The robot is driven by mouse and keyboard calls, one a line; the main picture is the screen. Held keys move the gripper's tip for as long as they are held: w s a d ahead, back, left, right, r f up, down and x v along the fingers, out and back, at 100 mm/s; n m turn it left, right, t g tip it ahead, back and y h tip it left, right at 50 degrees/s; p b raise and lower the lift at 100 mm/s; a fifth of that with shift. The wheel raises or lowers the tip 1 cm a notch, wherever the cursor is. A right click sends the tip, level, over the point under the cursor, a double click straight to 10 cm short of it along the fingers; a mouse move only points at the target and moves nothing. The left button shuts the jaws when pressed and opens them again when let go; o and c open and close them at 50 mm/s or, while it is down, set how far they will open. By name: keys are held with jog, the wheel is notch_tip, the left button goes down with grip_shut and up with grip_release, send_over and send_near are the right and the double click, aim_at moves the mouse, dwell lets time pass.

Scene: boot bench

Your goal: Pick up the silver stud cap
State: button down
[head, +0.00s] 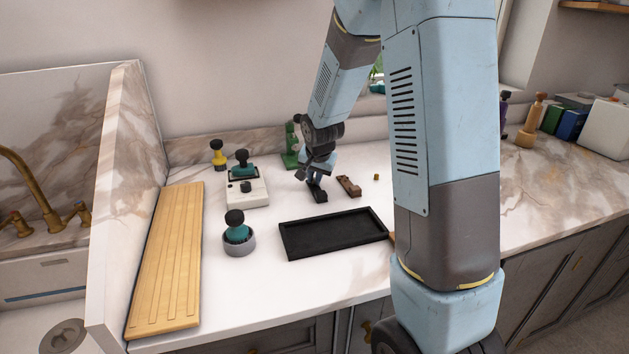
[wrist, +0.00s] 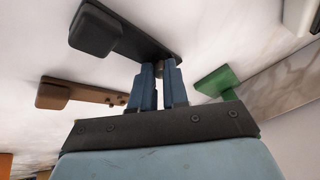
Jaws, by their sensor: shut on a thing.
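My gripper (head: 314,178) points down at the far end of a black block (head: 319,195) on the white counter. In the wrist view the two blue fingers (wrist: 160,72) are closed on a small greyish piece (wrist: 159,69), which I take for the silver stud cap. It is at the end of the black block (wrist: 130,35), mostly hidden between the fingertips. I cannot tell whether it still touches the block. In the head view the cap is hidden by the gripper.
A brown block (head: 348,186) lies just right of the black one. A small brass piece (head: 376,177) stands farther right. A black tray (head: 333,233) lies in front. A white box (head: 247,193) and grey round holder (head: 239,245) are left. A green stand (head: 290,146) is behind.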

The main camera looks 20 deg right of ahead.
jog(key=shift+s+d+f, duration=0.1)
jog(key=shift+s+f, duration=0.05)
jog(key=shift+r, duration=0.25)
notch_tip(320, 180, up, 3)
jog(key=shift+f, duration=0.2)
jog(key=s+r, duration=1)
jog(key=s, duration=0.3)
jog(key=w+f+n+g, duration=0.1)
jog(key=w+f+g, duration=0.1)
jog(key=w, duration=0.5)
jog(key=w+f+n+g, duration=0.1)
jog(key=w+f+n, duration=0.15)
jog(key=w, duration=0.55)
jog(key=shift+m+h, duration=0.3)
jog(key=shift+m, duration=0.05)
jog(key=shift+s+a+f, duration=0.1)
jog(key=shift+a+f, duration=0.1)
jog(key=shift+f, duration=1.6)
jog(key=shift+s+a+f, duration=0.1)
jog(key=shift+a+f, duration=0.1)
jog(key=shift+f, duration=1.6)
jog(key=shift+f, duration=0.65)
jog(key=c, duration=1.1)
grip_release()
jog(key=shift+s+f, duration=0.1)
jog(key=shift+s, duration=0.05)
